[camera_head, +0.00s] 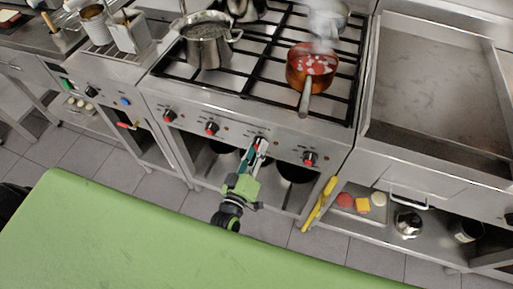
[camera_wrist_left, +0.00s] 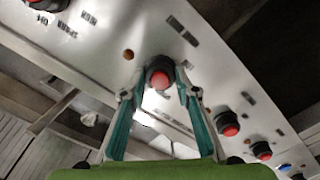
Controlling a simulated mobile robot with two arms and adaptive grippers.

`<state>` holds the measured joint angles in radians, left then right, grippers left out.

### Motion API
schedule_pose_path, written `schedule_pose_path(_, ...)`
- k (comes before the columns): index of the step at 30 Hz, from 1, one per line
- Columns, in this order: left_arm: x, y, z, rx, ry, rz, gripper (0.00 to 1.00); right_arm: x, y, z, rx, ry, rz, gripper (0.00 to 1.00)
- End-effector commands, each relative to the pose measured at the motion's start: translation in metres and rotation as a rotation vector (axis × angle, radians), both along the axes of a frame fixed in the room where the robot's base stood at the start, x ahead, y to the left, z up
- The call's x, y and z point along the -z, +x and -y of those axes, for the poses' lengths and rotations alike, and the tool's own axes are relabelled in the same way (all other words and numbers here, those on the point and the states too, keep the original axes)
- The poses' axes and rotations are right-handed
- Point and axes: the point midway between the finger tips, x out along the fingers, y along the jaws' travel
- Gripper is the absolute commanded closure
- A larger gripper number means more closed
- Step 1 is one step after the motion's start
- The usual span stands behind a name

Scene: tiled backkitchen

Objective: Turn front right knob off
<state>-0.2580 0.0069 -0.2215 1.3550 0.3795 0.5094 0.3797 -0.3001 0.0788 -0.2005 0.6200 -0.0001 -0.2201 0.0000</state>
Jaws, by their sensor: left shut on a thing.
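A row of stove knobs with red caps runs along the front panel of the stove (camera_head: 235,118). My left gripper (camera_head: 261,148) reaches up to the panel at the third knob from the left (camera_head: 260,141). In the left wrist view, its two teal fingers (camera_wrist_left: 160,90) are shut on this red-capped knob (camera_wrist_left: 160,78), one fingertip on each side. The rightmost stove knob (camera_head: 310,158) stands free to the right; it is partly cut off at the top left of the wrist view (camera_wrist_left: 47,4). My right gripper is not in view.
A copper saucepan (camera_head: 297,77) with red contents sits on the right burners, its handle toward the front. Steam rises behind it. A silver pot (camera_head: 208,52) stands on the left burners. A green surface (camera_head: 130,235) fills the foreground.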

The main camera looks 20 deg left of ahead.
Motion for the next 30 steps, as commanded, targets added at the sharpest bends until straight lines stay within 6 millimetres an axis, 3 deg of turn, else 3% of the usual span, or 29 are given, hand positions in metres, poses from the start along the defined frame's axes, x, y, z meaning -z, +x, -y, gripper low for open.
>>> schedule_pose_path(12,0.0013,-0.0006,0.0004,0.001,0.172,0.002,0.93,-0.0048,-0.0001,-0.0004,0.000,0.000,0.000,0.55)
schedule_pose_path(28,0.0017,-0.0007,0.0001,0.001,0.194,0.003,0.93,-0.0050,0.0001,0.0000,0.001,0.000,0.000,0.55)
schedule_pose_path(29,0.0017,-0.0007,0.0001,0.001,0.194,0.003,0.64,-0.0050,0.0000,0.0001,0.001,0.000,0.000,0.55)
schedule_pose_path(30,0.0016,-0.0007,0.0000,0.001,0.194,0.003,0.55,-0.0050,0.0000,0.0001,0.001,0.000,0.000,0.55)
